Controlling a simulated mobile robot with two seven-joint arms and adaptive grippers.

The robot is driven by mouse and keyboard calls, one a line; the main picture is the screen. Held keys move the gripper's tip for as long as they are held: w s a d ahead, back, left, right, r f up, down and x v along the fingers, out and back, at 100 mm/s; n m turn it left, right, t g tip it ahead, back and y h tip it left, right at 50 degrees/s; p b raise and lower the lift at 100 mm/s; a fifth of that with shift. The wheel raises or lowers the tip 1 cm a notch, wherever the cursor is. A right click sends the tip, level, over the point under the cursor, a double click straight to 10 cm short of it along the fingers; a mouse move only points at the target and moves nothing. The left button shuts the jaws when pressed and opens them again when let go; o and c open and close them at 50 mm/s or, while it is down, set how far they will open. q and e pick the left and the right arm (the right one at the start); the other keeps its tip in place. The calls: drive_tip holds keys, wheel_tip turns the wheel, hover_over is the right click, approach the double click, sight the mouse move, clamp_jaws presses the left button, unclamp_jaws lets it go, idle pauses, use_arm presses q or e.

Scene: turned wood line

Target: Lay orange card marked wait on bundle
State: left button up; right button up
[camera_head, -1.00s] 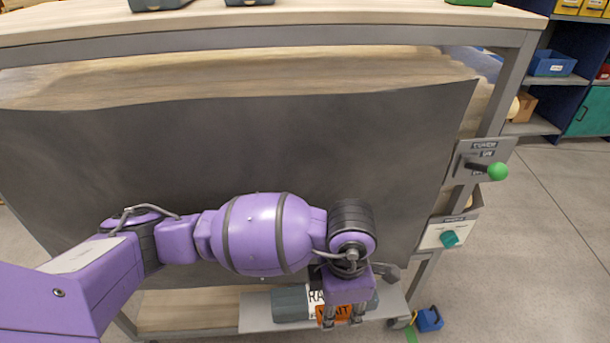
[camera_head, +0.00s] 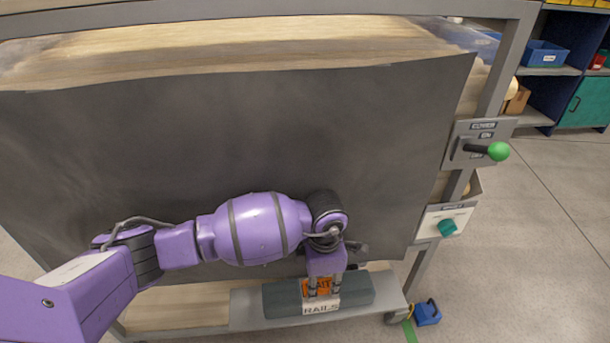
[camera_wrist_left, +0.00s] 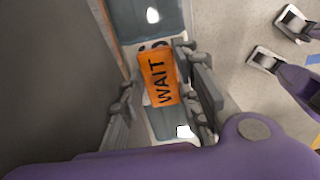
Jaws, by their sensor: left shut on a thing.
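The orange card marked WAIT (camera_head: 317,287) is held in my left gripper (camera_head: 324,291), which is shut on it. The card (camera_wrist_left: 158,78) also shows between the fingers in the left wrist view. The bundle (camera_head: 356,289) is a long grey-green pack with a white RAILS label (camera_head: 321,308), lying on the low shelf. My left gripper is over the middle of the bundle; I cannot tell whether the card touches it. My right gripper (camera_wrist_left: 271,40) shows only in the left wrist view, off to the upper right, open and empty.
A large dark grey panel (camera_head: 200,160) hangs just behind my left arm. A lever with a green knob (camera_head: 498,151) and a teal knob (camera_head: 447,227) are on the frame's right side. A blue object (camera_head: 428,313) is on the floor.

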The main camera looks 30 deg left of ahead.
use_arm(q)
drive_tip(key=shift+w+r, duration=0.1)
drive_tip(key=shift+w, duration=0.05)
drive_tip(key=o, duration=0.9)
